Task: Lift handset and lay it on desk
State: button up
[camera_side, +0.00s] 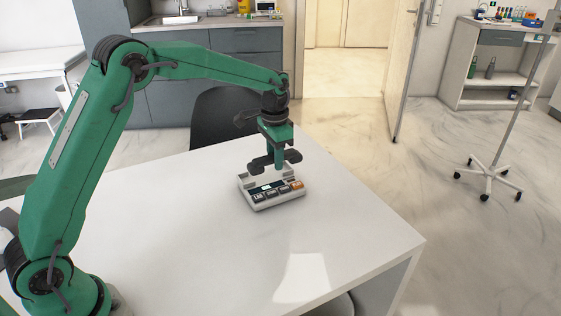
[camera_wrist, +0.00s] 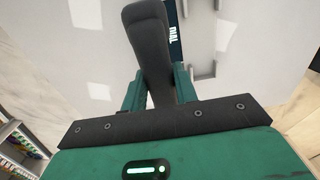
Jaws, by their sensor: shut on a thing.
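The dark grey handset (camera_side: 262,162) is between the fingers of my gripper (camera_side: 279,160), which is shut on it. It appears held just above the back of the white phone base (camera_side: 262,205), though the gap is hard to judge. In the wrist view the handset (camera_wrist: 146,35) runs up from between the two green fingers (camera_wrist: 158,90), and its lower part is hidden by the gripper. The base (camera_wrist: 200,45) shows to its right, with a cradle prong and the word DIAL. The base sits on the white desk (camera_side: 180,235).
The desk is bare to the left and front of the base, and its right edge (camera_side: 405,255) is near. A dark chair (camera_side: 222,112) stands behind the desk. A wheeled stand (camera_side: 490,175) and a shelf unit (camera_side: 490,80) are on the floor far right.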

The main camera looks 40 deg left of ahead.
jog(key=shift+s+d+r, duration=0.3)
jog(key=shift+d+r, duration=0.1)
jog(key=shift+d, duration=0.2)
jog(key=shift+s+d+r, duration=0.25)
jog(key=shift+d+r, duration=0.1)
jog(key=shift+d, duration=0.25)
jog(key=shift+s+d+r, duration=0.3)
jog(key=shift+d+r, duration=0.1)
jog(key=shift+d, duration=0.2)
send_over(301, 231)
notch_tip(301, 231, down, 6)
jog(key=shift+d, duration=0.1)
jog(key=shift+f, duration=0.25)
jog(key=shift+f, duration=3.2)
jog(key=shift+f, duration=0.55)
jog(key=o, duration=1.1)
